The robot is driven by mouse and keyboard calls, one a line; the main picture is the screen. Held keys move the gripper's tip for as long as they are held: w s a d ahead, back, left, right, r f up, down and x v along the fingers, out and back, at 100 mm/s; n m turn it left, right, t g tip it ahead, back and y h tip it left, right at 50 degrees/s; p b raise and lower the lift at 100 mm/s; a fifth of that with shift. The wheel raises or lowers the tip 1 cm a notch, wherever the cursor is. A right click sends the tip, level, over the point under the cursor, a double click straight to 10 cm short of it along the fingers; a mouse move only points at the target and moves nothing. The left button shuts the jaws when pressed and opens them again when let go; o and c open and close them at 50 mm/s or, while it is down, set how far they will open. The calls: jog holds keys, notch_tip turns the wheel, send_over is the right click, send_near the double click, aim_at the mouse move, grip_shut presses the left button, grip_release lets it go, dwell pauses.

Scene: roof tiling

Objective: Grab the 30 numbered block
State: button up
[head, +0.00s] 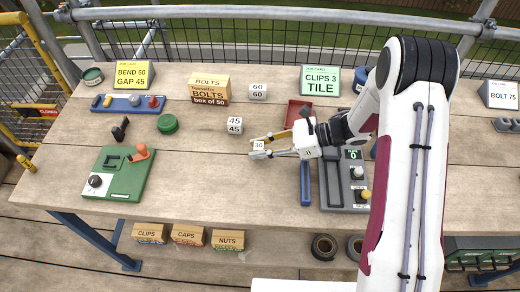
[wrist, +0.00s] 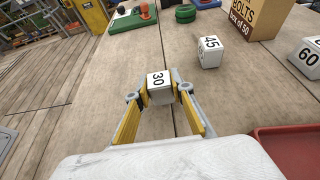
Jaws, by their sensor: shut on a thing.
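The white block numbered 30 (head: 259,146) is at the middle of the wooden table in the head view. It also shows in the wrist view (wrist: 159,80), between the fingertips. My gripper (head: 262,147) reaches in from the right and is shut on the block, with a finger on each side. Whether the block touches the table I cannot tell. The 45 block (head: 235,125) stands just behind and left of it. The 60 block (head: 258,91) is farther back.
A green device (head: 118,178) with an orange handle lies at left. A bolts box (head: 209,88) and green lid (head: 168,124) are behind. A red tray (head: 298,112), blue bar (head: 305,184) and grey device (head: 345,185) are at right. The table's front middle is clear.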

aim_at(260, 146)
jog(key=shift+r, duration=4.3)
